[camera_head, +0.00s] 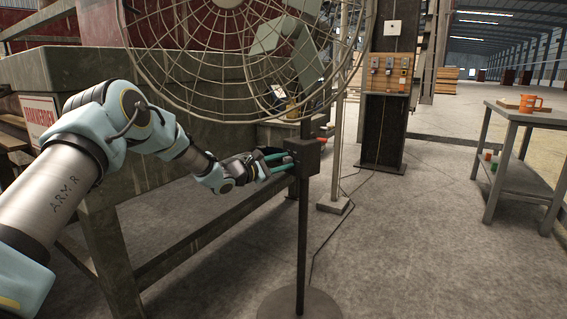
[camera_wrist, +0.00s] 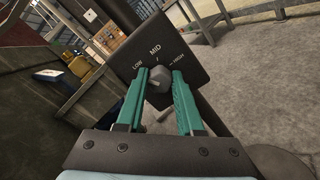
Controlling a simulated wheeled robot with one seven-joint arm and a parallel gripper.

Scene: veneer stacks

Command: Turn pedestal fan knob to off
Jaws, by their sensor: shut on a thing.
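The pedestal fan (camera_head: 303,220) stands in the middle of the head view, with its wire cage above and a dark control box (camera_head: 309,158) on its pole. In the wrist view the box face (camera_wrist: 185,30) carries the marks LOW, MID and HIGH around a grey knob (camera_wrist: 157,80). The knob's pointer end is up toward MID. No OFF mark can be read; the lower face is partly hidden. My gripper (camera_head: 284,158) reaches the box from the left. Its two teal fingers (camera_wrist: 160,88) are shut on the knob, one on each side.
A large grey metal bin on a frame (camera_head: 120,225) stands close beside my arm at the left. A dark post (camera_head: 384,135) with a switch panel stands behind. A table (camera_head: 535,119) with an orange mug (camera_head: 531,104) is at the right.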

